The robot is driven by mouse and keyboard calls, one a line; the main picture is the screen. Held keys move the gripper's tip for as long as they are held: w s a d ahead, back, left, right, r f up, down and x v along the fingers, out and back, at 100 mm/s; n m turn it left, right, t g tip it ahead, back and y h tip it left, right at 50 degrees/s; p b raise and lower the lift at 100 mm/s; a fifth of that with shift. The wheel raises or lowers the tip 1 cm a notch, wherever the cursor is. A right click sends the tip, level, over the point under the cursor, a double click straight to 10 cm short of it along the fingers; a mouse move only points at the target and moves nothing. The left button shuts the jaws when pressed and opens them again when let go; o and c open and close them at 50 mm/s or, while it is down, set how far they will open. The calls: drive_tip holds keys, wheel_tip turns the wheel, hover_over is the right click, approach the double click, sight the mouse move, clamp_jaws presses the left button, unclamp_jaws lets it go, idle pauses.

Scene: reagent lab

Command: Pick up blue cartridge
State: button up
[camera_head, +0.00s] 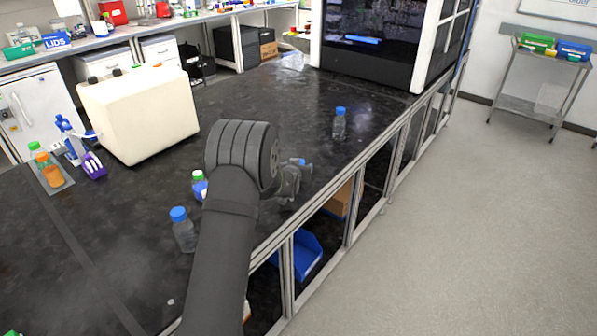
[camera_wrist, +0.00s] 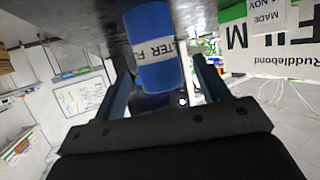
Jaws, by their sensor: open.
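The blue cartridge (camera_wrist: 155,45) carries a white label with partly readable black letters. In the wrist view it stands at the top middle, with its near end between the two fingers of my gripper (camera_wrist: 163,75). The fingers are spread, with a visible gap on each side of the cartridge. In the head view my gripper (camera_head: 293,185) is low over the black bench near its front edge, partly hidden by my arm. A small blue piece, likely the cartridge (camera_head: 301,162), shows just behind it.
Blue-capped bottles stand on the bench, one behind my gripper (camera_head: 339,124) and one left of my arm (camera_head: 184,232). A green-capped bottle (camera_head: 199,185) is close to the arm. A cream box-shaped device (camera_head: 140,115) stands farther left. The bench edge (camera_head: 330,188) is close by.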

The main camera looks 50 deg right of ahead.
drive_tip(key=shift+x, duration=1.1)
drive_tip(key=c, duration=1.1)
drive_tip(key=shift+r, duration=0.1)
drive_tip(key=shift+r, duration=0.5)
wheel_tip(320, 180, up, 3)
drive_tip(key=shift+r, duration=0.1)
drive_tip(key=s+r, duration=0.6)
drive_tip(key=s, duration=0.5)
drive_tip(key=shift+s+a+r, duration=0.2)
drive_tip(key=shift+s+r, duration=0.1)
drive_tip(key=shift+r, duration=0.05)
